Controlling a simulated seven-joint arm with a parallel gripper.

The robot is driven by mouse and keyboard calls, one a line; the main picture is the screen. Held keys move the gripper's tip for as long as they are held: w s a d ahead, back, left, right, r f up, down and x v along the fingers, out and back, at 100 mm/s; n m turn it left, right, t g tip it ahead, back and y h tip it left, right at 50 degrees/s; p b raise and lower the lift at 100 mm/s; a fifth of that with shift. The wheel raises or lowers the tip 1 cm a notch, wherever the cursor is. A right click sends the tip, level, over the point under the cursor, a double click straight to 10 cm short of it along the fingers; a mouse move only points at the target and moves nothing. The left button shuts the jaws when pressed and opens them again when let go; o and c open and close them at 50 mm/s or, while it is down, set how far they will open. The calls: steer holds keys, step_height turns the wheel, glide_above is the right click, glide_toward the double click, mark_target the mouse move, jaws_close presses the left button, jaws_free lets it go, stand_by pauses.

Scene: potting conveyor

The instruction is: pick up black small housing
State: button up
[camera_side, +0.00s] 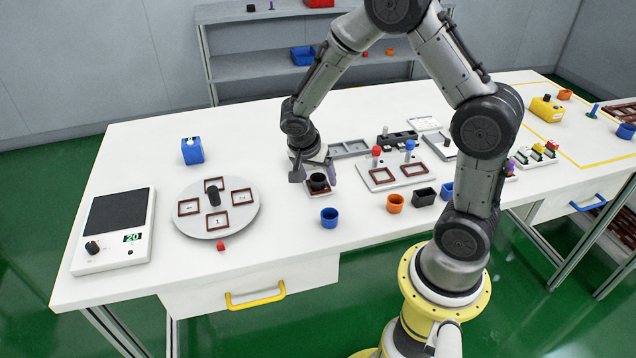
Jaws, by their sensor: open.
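A small black round cup-like housing (318,183) stands upright in a brown-framed square holder on the white table, near its middle. My gripper (314,172) points down at this black housing with its jaws open, one finger to the left and one to the right. Whether the fingers touch it is too small to tell. A black rectangular box-shaped housing (425,196) stands further right on the table, apart from my gripper.
Near the front edge stand a blue cup (329,217) and an orange cup (395,203). A grey turntable (241,221) and a scale (113,262) are on the left. Red- and blue-topped posts (376,160) rise from a fixture at right. A blue container (192,151) stands back left.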

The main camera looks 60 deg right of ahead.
jaws_close()
stand_by(0.4)
